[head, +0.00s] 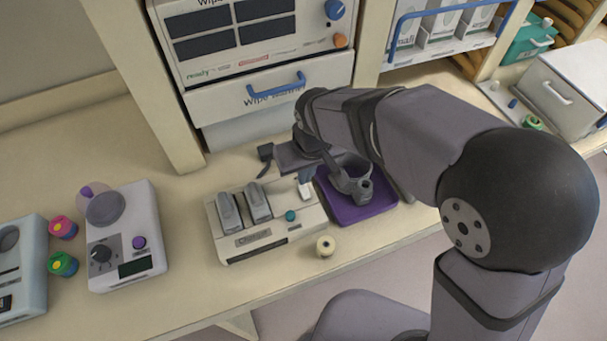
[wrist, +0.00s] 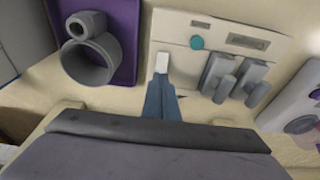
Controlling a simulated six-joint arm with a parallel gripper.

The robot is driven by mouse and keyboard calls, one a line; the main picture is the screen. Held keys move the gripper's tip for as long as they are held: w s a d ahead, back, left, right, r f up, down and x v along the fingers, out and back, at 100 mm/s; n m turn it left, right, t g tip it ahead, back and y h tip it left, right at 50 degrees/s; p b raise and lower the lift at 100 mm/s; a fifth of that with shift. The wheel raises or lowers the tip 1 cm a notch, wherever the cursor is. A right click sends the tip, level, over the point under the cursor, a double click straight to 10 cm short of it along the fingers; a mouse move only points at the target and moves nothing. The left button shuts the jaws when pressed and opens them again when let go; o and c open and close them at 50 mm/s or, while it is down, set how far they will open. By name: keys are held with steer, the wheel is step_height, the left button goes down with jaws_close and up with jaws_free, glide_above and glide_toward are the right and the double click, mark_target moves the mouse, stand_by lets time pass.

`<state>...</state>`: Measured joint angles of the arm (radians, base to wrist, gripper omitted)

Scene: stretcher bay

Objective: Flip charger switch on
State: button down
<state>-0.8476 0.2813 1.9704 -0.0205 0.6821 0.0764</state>
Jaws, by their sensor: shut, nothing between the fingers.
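The charger (head: 266,252) is a pale box on the bench with two grey handsets (head: 258,203) standing in its slots and a teal round button (head: 291,215). A small white rocker-like piece, seemingly the switch (wrist: 162,61), sits at the charger's edge beside the purple tray; it also shows in the head view (head: 305,191). My gripper (head: 305,176) is over that end of the charger, pointing down, shut and empty. In the wrist view, its blue-grey fingertips (wrist: 161,78) meet the near end of the white piece. I cannot tell whether they touch it, nor its on/off position.
A purple tray (head: 378,209) with a grey ring-shaped holder (wrist: 90,59) lies right beside the charger. A small cream spool (head: 325,246) stands in front. A white scale-like device (head: 126,236) is on the left. A cabinet drawer with a blue handle (head: 276,87) rises behind.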

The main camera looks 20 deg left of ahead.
mark_target(304, 188)
steer(key=shift+w+a+f+p, duration=0.15)
steer(key=shift+f+p, duration=0.05)
steer(key=shift+f, duration=0.6)
steer(key=shift+w+a+f+p, duration=0.1)
steer(key=shift+f+p, duration=0.1)
steer(key=shift+f, duration=0.55)
steer(key=shift+p, duration=0.3)
steer(key=shift+w+a+p, duration=0.1)
steer(key=shift+p, duration=0.25)
steer(key=shift+f, duration=0.3)
steer(key=shift+s+d+g+h, duration=0.3)
steer(key=shift+s+d, duration=0.35)
steer(key=shift+r, duration=0.15)
